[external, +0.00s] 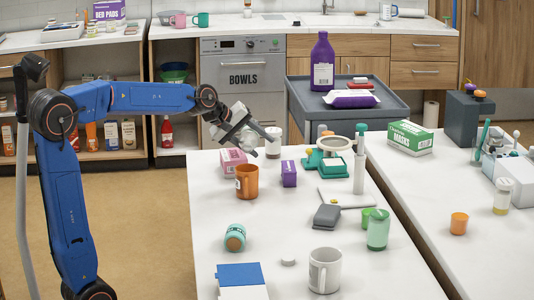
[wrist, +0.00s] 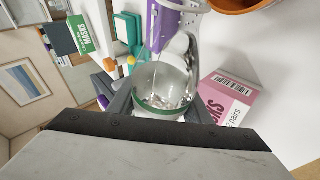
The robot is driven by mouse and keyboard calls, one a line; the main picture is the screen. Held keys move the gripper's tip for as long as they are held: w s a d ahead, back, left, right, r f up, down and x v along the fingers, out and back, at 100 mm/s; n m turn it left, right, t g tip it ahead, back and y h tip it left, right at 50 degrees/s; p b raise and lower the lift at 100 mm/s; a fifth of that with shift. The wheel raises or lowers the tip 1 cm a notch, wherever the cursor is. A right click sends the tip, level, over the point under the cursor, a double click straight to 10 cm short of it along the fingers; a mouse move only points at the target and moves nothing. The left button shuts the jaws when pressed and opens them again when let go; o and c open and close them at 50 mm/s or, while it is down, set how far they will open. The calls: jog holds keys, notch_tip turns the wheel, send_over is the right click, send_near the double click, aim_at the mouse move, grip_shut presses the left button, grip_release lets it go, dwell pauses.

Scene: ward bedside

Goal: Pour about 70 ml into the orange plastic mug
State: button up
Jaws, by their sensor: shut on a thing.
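The orange mug (external: 246,181) stands upright on the white table, and its rim shows at the top right of the wrist view (wrist: 240,6). My gripper (external: 243,138) is above the mug and close to it. It is shut on a clear vessel with a green band (wrist: 165,88), which holds some clear liquid. The vessel appears tilted, its far end towards the mug's side of the wrist view. In the external view my gripper hides much of the vessel. I cannot tell whether liquid is leaving it or what is inside the mug.
A pink box (external: 232,161) stands behind the mug. A purple box (external: 289,173) and a white jar (external: 273,142) are to its right. A white mug (external: 324,270) and a green cup (external: 378,230) stand nearer the front right.

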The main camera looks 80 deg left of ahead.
jog(key=shift+r+y, duration=0.1)
jog(key=shift+y, duration=0.2)
jog(key=shift+w+a, duration=0.1)
jog(key=shift+a, duration=0.5)
dwell(0.4)
jog(key=shift+r+m+t+y+p, duration=0.15)
jog(key=shift+m+t+y+p, duration=0.15)
jog(key=shift+y+p, duration=0.1)
dwell(2.0)
jog(key=h, duration=0.1)
jog(key=n+h, duration=0.1)
jog(key=n+g+h, duration=0.1)
jog(key=h, duration=0.1)
jog(key=shift+w+r, duration=0.1)
jog(key=shift+r, duration=0.2)
jog(key=shift+d+f+h, duration=0.25)
jog(key=shift+d+h, duration=0.2)
jog(key=shift+h, duration=0.15)
dwell(1.5)
